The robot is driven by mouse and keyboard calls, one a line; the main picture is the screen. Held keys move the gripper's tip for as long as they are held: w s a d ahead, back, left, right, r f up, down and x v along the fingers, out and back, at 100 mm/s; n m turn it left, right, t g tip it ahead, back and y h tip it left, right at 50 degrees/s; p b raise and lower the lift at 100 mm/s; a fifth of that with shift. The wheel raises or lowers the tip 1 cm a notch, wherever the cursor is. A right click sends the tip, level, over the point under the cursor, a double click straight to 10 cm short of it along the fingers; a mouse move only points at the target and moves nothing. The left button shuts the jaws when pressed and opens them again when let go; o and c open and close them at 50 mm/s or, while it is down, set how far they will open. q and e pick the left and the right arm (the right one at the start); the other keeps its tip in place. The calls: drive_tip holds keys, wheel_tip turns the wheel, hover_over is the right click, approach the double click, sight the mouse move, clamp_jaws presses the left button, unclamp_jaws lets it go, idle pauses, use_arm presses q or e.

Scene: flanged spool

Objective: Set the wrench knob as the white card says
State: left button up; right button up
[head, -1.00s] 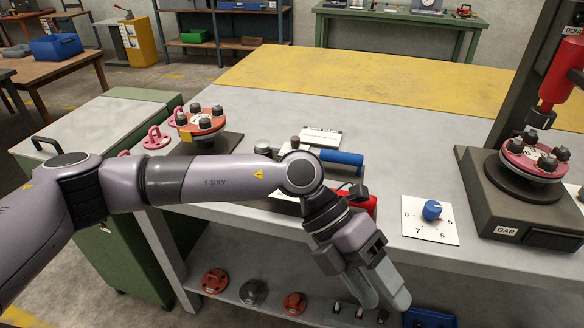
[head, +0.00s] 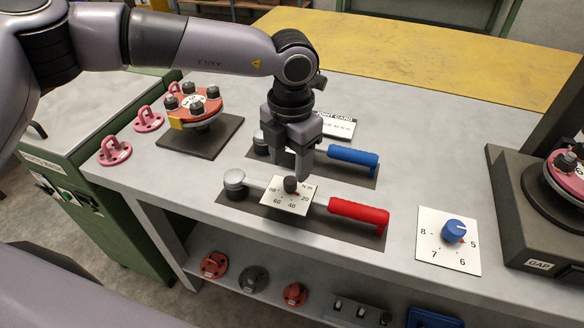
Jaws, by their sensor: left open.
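The wrench knob (head: 291,184) is small and black, on a white dial plate (head: 272,197) marked N m with 20, 40, 60 and 80. A small red mark shows on its right side near 20; the exact setting is too small to tell. The plate sits on a wrench with a red handle (head: 358,211). My left gripper (head: 301,172) is open and points down just above and behind the knob; I cannot tell if it touches. The white card (head: 341,128) stands behind, partly hidden by the gripper, its writing too small to read. My right gripper is not in view.
A second wrench with a blue handle (head: 353,155) lies behind. A blue knob (head: 453,230) on a white plate marked 5 to 8 is at right, beside the GAP stand (head: 535,265). An orange flanged spool (head: 194,101) stands at left. Bench between is clear.

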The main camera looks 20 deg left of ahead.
sight(290, 180)
use_arm(q)
drive_tip(key=shift+w+f+p, duration=0.1)
drive_tip(key=shift+f+p, duration=0.2)
drive_tip(key=shift+f, duration=1.85)
clamp_jaws()
